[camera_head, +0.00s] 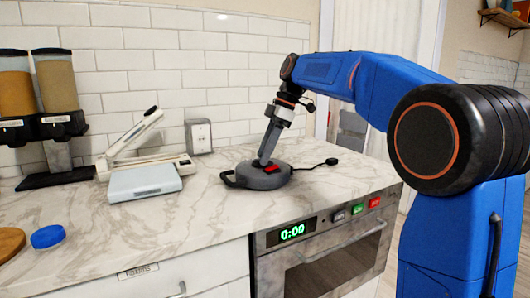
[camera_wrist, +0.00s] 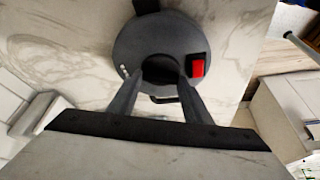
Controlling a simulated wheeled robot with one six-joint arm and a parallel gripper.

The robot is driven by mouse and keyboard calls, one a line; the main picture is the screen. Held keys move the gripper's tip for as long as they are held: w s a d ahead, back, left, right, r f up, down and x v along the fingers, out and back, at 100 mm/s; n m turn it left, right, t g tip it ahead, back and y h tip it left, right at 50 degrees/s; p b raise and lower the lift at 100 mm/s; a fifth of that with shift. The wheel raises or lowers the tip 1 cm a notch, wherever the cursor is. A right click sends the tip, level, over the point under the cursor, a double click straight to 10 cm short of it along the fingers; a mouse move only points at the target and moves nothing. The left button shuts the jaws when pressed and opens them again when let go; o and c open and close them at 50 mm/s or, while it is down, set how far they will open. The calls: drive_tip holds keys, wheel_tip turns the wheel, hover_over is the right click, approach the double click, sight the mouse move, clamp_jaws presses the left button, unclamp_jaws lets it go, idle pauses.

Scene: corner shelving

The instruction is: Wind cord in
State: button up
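A round, flat grey cord reel (camera_head: 282,178) with a red switch stands on the marble counter. In the wrist view the reel (camera_wrist: 135,45) fills the upper middle, with the red switch (camera_wrist: 198,65) on its right and a dark round centre (camera_wrist: 160,66). A short black cord (camera_head: 310,166) runs right from the reel to a black plug end (camera_head: 331,161) on the counter. My gripper (camera_head: 262,162) points down at the reel's top. In the wrist view its fingertips (camera_wrist: 163,76) are apart, at either side of the dark centre. I cannot tell whether they touch it.
A grey-and-white hinged device (camera_head: 145,180) and a small square metal box (camera_head: 198,136) stand left of the reel. Dispensers (camera_head: 58,80) are at far left. A blue lid (camera_head: 47,236) lies in front. An oven (camera_head: 325,250) is below the counter edge. Bare counter surrounds the reel.

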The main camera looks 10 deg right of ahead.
drive_tip(key=c, duration=0.3)
drive_tip(key=shift+c, duration=0.2)
